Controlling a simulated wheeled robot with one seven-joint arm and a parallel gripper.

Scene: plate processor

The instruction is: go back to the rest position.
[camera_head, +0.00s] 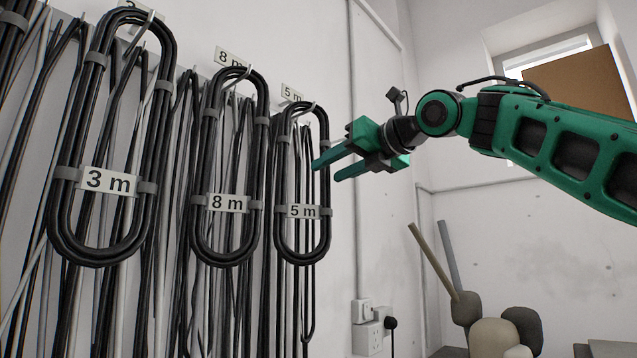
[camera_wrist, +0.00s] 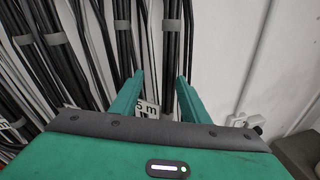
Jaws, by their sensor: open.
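My gripper (camera_head: 324,171) is at the end of my green arm, in front of the wall and just right of the 5 m cable coil (camera_head: 324,235). I cannot tell from the head view whether the fingers touch the coil.
An 8 m coil (camera_head: 202,220) and a 3 m coil (camera_head: 55,215) hang on hooks to the left, among many loose cables. A wall socket (camera_head: 368,338) with a black plug is low on the wall. Rounded objects and slanting sticks (camera_head: 435,262) stand at lower right.

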